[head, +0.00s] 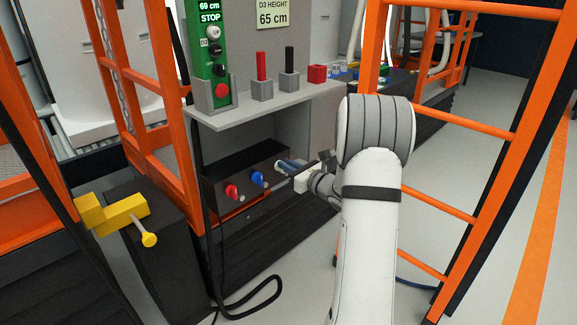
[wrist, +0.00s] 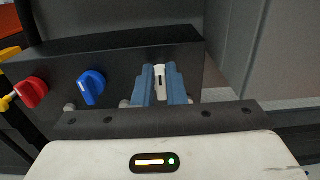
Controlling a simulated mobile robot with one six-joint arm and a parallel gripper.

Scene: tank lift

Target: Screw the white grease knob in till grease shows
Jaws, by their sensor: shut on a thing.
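The white grease knob (wrist: 160,72) shows as a narrow white strip between the blue-grey fingers of my gripper (wrist: 161,90) in the wrist view. My gripper is shut on it at the right end of the dark box's front. In the head view my gripper (head: 286,165) is at the same place, and it hides the white knob. Most of the knob is covered by the fingers. I cannot see any grease.
The dark box (head: 215,168) carries a red knob (head: 231,191) and a blue knob (head: 257,178) left of my gripper. A grey shelf (head: 235,113) lies above. An orange ladder (head: 460,122) stands right, behind my arm. A black cable (head: 250,309) loops on the floor.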

